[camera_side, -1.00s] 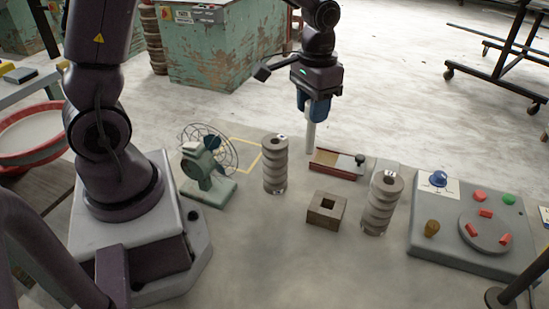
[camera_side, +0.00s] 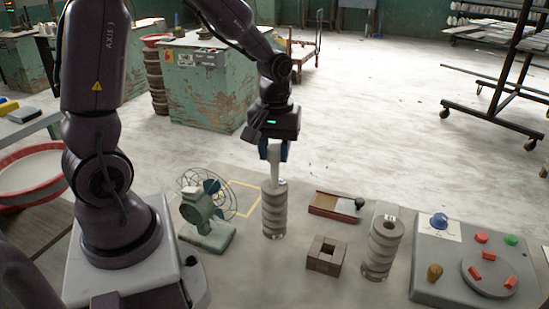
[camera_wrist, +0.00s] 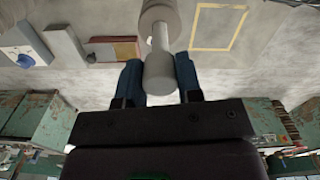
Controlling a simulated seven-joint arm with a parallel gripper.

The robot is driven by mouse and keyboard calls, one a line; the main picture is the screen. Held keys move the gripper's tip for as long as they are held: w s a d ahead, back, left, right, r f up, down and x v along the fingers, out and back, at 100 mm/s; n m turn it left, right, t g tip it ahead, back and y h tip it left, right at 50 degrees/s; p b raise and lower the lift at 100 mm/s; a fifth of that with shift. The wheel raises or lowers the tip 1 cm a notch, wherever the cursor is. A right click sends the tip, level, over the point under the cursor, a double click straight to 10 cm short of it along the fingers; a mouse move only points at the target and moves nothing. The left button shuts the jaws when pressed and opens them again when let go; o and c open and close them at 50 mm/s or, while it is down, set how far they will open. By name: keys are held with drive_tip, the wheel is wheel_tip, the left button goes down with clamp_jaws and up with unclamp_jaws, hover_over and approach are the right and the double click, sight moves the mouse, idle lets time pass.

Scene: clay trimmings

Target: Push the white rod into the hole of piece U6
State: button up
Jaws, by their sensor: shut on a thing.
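My gripper (camera_side: 275,152) is shut on the white rod (camera_side: 274,168) and holds it upright. In the wrist view the rod's thick end (camera_wrist: 160,76) sits between the blue fingers, with a thinner shaft beyond it. The rod is over the left stack of grey rings (camera_side: 274,212), its lower end at the stack's top; I cannot tell whether it is in the hole. A right stack of grey rings (camera_side: 383,245) has a dark hole on top. A brown square block (camera_side: 326,256) with a square hole lies between them. No U6 label is readable.
A green fan (camera_side: 207,212) stands left of the left stack. A red-edged tray (camera_side: 335,206) lies behind the block. A grey panel (camera_side: 430,282) with coloured knobs is at the right.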

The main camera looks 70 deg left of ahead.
drive_tip(key=shift+f, duration=0.7)
drive_tip(key=shift+f, duration=0.2)
drive_tip(key=o, duration=0.9)
drive_tip(key=shift+o, duration=0.2)
drive_tip(key=shift+r, duration=0.1)
wheel_tip(320, 180, up, 12)
drive_tip(key=shift+f, duration=0.1)
drive_tip(key=s+d+r+m+t, duration=0.4)
drive_tip(key=s+d+m, duration=0.4)
drive_tip(key=s+m, duration=0.2)
drive_tip(key=shift+s+r+m+t, duration=0.2)
drive_tip(key=shift+m+t, duration=0.4)
drive_tip(key=shift+t, duration=0.2)
